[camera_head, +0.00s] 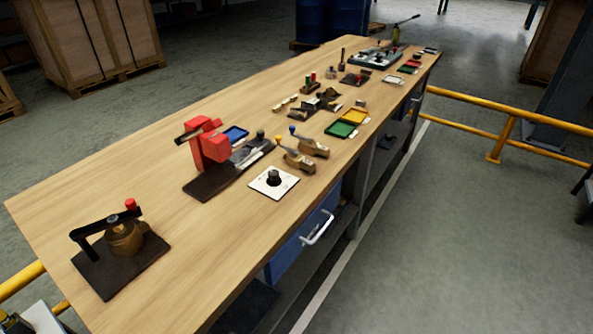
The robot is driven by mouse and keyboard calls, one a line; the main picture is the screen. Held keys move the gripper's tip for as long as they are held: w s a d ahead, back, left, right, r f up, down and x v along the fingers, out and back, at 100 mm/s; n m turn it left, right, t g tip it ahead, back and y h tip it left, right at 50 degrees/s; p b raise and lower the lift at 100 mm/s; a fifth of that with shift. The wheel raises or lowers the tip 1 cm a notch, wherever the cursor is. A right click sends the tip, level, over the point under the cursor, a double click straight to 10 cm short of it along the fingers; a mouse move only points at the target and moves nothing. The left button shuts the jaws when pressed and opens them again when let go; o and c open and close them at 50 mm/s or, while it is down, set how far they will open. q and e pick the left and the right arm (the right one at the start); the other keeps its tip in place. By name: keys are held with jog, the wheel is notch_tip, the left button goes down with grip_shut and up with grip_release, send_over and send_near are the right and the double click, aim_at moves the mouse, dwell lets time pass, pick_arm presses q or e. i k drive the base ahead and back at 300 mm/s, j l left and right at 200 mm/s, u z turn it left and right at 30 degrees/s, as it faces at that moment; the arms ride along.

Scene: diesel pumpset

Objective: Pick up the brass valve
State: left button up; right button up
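Two brass-coloured fittings that look like valves lie side by side near the right edge of the workbench (110,195). The nearer brass valve (298,160) has a yellow-tipped lever. The farther brass valve (313,147) has a blue-tipped lever. A larger, darker brass-brown body (125,239) with a black lever arm and red knob stands on a dark plate at the near left corner. I cannot tell for certain which one the task names. Neither of my grippers shows in this view.
A red vise-like tool (208,148) stands on a dark base left of the valves. A white plate with a black knob (273,182) lies just in front of them. Green (341,130) and yellow trays (356,116) lie beyond. A yellow rail (500,140) runs along the right.

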aim_at(298, 161)
jog(key=i+l+u, duration=0.15)
jog(key=u, duration=0.25)
jog(key=i+l+u, duration=0.1)
jog(key=l+u, duration=0.55)
jog(key=u, duration=0.15)
